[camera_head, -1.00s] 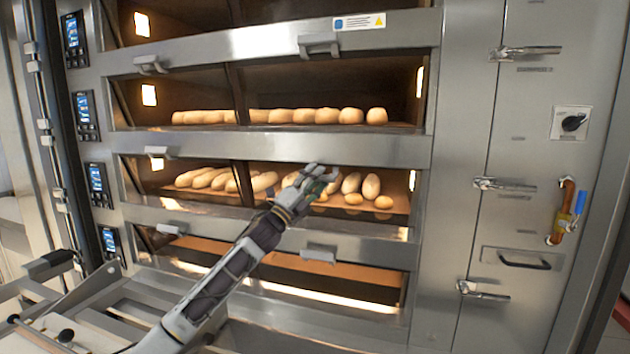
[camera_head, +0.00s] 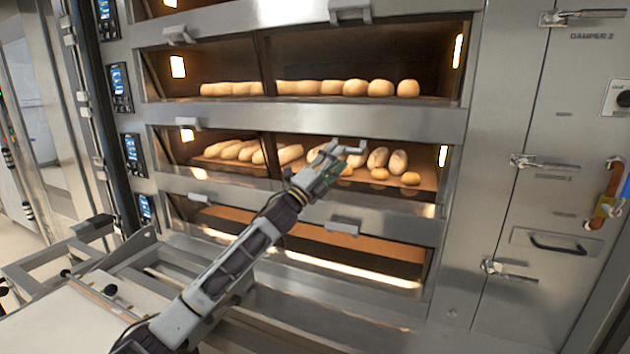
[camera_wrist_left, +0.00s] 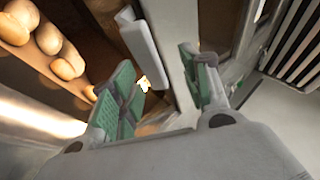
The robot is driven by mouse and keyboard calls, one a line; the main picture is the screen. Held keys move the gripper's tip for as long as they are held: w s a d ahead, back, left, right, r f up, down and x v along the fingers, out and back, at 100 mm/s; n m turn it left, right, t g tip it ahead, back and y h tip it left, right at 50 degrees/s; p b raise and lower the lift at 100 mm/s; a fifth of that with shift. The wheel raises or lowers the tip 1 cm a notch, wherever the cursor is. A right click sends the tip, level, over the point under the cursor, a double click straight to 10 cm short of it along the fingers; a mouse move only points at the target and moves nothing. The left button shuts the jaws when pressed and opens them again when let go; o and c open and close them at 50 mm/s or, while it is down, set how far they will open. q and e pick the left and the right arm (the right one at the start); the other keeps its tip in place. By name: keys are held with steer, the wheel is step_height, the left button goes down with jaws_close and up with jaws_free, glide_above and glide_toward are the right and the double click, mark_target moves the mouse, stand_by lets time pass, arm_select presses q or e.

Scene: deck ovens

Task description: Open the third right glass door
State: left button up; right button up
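The third right glass door (camera_head: 400,160) is the right pane of the third oven deck from the top, with loaves behind it. It looks shut. My left gripper (camera_head: 335,158) is in front of this door's upper edge and covers most of its handle. In the left wrist view, a pale bar-shaped handle (camera_wrist_left: 140,38) shows just beyond and between the fingertips. My left gripper (camera_wrist_left: 158,65) is open there, with green pads apart and nothing between them. Whether it touches the handle I cannot tell. My right gripper is not in view.
The fourth deck's right handle (camera_head: 342,227) juts out below my left arm. The second deck (camera_head: 365,60) above also holds loaves. A metal loader frame (camera_head: 110,270) stands at lower left. A steel panel with latches (camera_head: 540,162) is at right.

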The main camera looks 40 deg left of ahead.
arm_select(q)
steer(key=v, duration=0.8)
stand_by(0.7)
steer(key=shift+s+f, duration=0.15)
steer(key=shift+f, duration=0.05)
